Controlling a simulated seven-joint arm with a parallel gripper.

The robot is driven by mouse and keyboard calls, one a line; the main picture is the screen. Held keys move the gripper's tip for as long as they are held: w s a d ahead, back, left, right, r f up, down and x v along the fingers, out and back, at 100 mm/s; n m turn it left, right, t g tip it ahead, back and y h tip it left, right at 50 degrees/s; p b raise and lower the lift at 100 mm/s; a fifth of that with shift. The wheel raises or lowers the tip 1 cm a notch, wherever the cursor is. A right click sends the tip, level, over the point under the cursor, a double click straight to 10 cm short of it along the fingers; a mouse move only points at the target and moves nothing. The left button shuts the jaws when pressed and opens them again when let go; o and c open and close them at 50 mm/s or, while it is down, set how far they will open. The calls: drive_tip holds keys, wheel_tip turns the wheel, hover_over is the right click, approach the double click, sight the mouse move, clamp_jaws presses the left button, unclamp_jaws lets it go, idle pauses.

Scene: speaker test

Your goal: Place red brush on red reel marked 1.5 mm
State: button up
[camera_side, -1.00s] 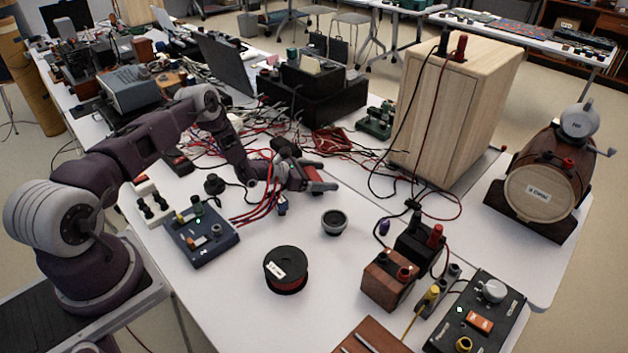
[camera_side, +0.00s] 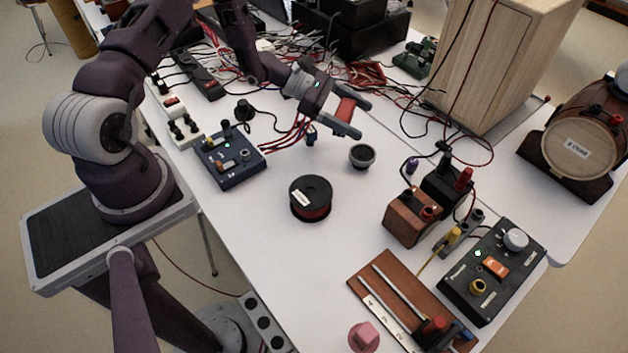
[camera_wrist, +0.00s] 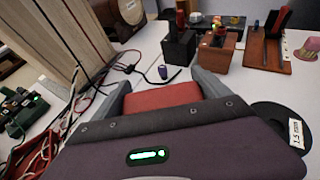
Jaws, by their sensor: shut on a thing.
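My gripper (camera_side: 358,116) is shut on a red block-like piece, the red brush (camera_side: 345,110), held in the air above the table behind the small dark cup. In the wrist view the red brush (camera_wrist: 162,95) lies between the two grey fingers (camera_wrist: 162,88); any bristles are hidden. The reel (camera_side: 310,198) has a black top flange with a white label and red winding below. It stands on the white table, nearer the side camera than my gripper and apart from the brush. In the wrist view the reel (camera_wrist: 268,118) is at the right, labelled 1.5 mm, partly hidden by my gripper.
A small dark cup (camera_side: 361,157) stands between gripper and reel. A blue box (camera_side: 230,160) with red wires is to the left. Wooden and black terminal blocks (camera_side: 412,217) stand right of the reel. A tall wooden cabinet (camera_side: 497,60) is behind. Table around the reel is clear.

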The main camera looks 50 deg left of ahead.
sight(318, 199)
drive_tip(key=s+d+r+m+g+h, duration=0.1)
drive_tip(key=s+d+r+m+g, duration=0.2)
drive_tip(key=s, duration=0.5)
drive_tip(key=s+d+r+m+g+h, duration=0.1)
drive_tip(key=s+d+m+g, duration=0.35)
drive_tip(key=s, duration=0.45)
drive_tip(key=shift+n, duration=0.35)
drive_tip(key=f, duration=0.9)
drive_tip(key=shift+d+f, duration=0.2)
drive_tip(key=shift+f, duration=0.2)
drive_tip(key=shift+f, duration=0.1)
